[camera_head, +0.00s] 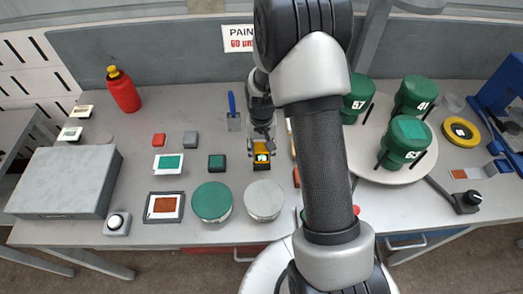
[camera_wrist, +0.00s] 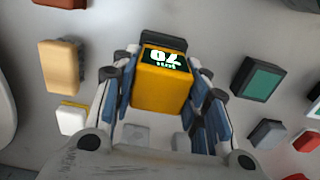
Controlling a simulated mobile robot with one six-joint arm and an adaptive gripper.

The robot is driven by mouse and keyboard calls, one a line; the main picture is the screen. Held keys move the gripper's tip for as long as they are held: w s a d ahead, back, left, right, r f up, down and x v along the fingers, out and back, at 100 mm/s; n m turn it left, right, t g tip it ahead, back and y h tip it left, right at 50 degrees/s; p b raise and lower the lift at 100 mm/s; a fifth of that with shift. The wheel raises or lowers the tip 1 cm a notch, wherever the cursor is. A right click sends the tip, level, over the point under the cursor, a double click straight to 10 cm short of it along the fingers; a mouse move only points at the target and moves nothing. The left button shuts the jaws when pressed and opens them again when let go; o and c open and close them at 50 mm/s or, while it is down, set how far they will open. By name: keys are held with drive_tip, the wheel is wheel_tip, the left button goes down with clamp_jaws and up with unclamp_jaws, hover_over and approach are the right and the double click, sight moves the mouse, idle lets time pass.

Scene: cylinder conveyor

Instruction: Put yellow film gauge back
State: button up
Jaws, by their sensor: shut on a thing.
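The yellow film gauge (camera_head: 262,156) is a small yellow block with a dark display reading light digits. In the wrist view the yellow film gauge (camera_wrist: 162,85) sits between the two fingers of my gripper (camera_wrist: 160,100), its display facing the camera. My gripper (camera_head: 262,150) is shut on it, low over the middle of the grey table. In the head view my arm hides part of the table to the right of it. I cannot tell whether the gauge touches the table.
A dark block with a green top (camera_head: 217,163) stands left of the gauge. A green disc (camera_head: 212,201) and a pale disc (camera_head: 264,200) lie in front. A blue-handled scraper (camera_head: 232,112) lies behind left. A round turntable (camera_head: 385,165) with green cylinders stands right. A red bottle (camera_head: 124,92) stands back left.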

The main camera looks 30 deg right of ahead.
drive_tip(key=shift+f, duration=0.1)
drive_tip(key=o, duration=0.9)
drive_tip(key=shift+o, duration=0.2)
wheel_tip(320, 180, up, 12)
drive_tip(key=p, duration=0.3)
wheel_tip(320, 180, up, 7)
hover_over(262, 147)
drive_tip(key=s+a, duration=0.2)
drive_tip(key=s+a+r+n+t, duration=0.2)
drive_tip(key=s+r, duration=0.4)
drive_tip(key=s, duration=0.4)
drive_tip(key=s+a+r+n+t, duration=0.2)
drive_tip(key=s+a+r, duration=0.3)
drive_tip(key=s, duration=0.6)
wheel_tip(262, 147, up, 2)
drive_tip(key=shift+a+r+n+t, duration=0.15)
drive_tip(key=shift+a+n+t, duration=0.15)
